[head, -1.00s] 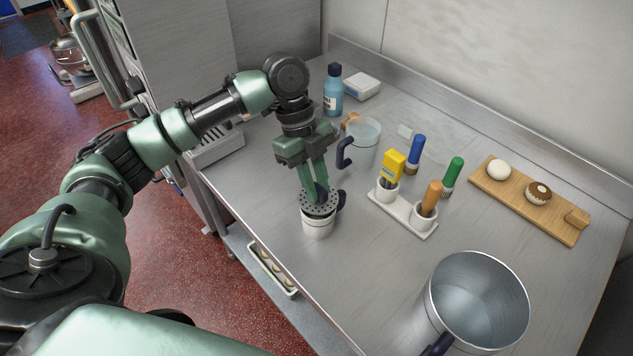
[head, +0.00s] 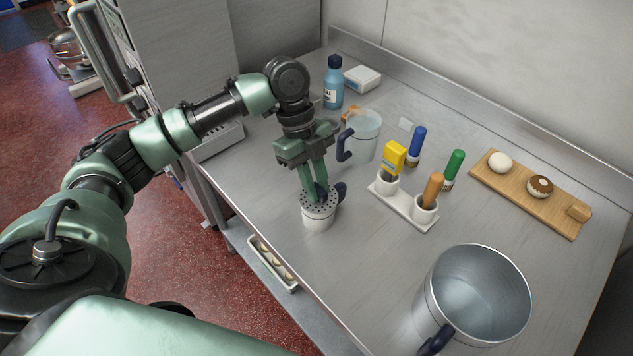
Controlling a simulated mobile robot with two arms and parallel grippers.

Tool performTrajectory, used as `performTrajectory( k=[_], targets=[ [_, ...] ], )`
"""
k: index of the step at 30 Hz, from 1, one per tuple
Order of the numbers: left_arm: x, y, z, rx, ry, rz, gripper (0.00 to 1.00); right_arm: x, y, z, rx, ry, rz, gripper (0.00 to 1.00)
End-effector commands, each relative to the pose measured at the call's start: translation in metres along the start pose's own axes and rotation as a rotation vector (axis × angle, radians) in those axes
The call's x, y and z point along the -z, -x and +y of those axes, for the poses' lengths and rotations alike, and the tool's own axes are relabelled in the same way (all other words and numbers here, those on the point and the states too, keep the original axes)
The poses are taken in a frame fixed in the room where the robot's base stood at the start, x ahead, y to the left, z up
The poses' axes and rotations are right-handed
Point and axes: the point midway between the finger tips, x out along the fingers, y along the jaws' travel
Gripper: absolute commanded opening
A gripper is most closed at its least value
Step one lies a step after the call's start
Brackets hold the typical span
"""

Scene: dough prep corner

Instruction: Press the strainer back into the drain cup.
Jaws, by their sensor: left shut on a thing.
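The drain cup (head: 318,223) is a small white cup with a dark blue handle, upright near the table's front left edge. The strainer (head: 311,209) is a grey disc with dark holes and a dark blue grip. It lies at the cup's mouth and looks about level with the rim; whether it is fully seated I cannot tell. My left gripper (head: 315,197) points down over the cup, shut on the strainer's grip, which its fingers partly hide. My right gripper is not in view.
A clear jug (head: 365,137) stands just behind the gripper. A white holder (head: 408,211) with yellow and orange-handled tools stands to the right. A large metal pot (head: 478,295) is at the front right, a wooden board (head: 515,199) behind. The table between cup and pot is clear.

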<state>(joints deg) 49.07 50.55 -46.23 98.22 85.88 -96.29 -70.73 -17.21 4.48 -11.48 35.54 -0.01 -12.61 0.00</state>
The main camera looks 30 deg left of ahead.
Motion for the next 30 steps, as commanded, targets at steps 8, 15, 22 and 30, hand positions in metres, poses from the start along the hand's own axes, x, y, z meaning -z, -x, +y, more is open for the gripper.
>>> performTrajectory(
  k=[8,15,22,30],
  targets=[
    [0.000,-0.001,0.000,-0.001,0.000,0.000,0.44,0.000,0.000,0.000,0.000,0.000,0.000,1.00],
    [0.000,0.003,0.000,-0.001,0.001,0.000,0.44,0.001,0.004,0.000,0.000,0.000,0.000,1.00],
    [0.001,0.022,0.000,-0.001,0.002,0.000,0.44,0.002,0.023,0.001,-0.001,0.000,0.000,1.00],
    [0.001,0.044,0.000,-0.001,0.002,0.000,0.44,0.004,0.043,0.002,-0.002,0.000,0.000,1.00]
  ],
)
